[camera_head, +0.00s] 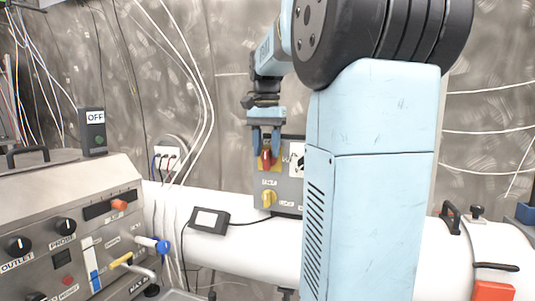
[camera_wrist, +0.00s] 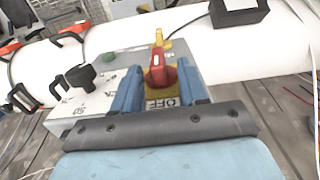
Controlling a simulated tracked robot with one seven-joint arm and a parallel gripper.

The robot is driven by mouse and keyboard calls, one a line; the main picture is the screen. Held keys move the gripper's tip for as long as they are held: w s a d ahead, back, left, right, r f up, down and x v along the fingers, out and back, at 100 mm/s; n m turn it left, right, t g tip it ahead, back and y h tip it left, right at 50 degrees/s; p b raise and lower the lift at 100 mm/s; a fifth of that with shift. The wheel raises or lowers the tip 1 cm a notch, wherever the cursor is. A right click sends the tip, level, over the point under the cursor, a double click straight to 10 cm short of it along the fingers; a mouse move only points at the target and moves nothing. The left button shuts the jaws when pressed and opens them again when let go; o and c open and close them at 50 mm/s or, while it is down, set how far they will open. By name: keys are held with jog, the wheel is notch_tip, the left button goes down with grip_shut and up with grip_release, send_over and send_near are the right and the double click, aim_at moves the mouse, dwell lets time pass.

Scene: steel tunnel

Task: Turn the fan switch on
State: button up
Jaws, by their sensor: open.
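A grey control box (camera_head: 290,188) hangs in front of the wall, left of my arm. It carries a red rotary switch (camera_head: 266,160) on a yellow plate; the red switch (camera_wrist: 159,72) also shows in the wrist view, with an OFF label beside it. My gripper (camera_head: 266,148) is open, its two blue fingers on either side of the red switch; I cannot tell whether they touch it. The gripper (camera_wrist: 159,84) also shows in the wrist view. A yellow knob (camera_head: 268,198) sits below the red switch. No label I can read says fan.
A black knob (camera_wrist: 82,74) and a green button (camera_wrist: 108,59) share the box in the wrist view. A white pipe (camera_head: 250,252) runs below the box. A steel console (camera_head: 70,225) with knobs stands at left. Cables hang on the wall.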

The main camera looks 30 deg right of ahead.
jog(key=shift+f, duration=0.85)
grip_shut()
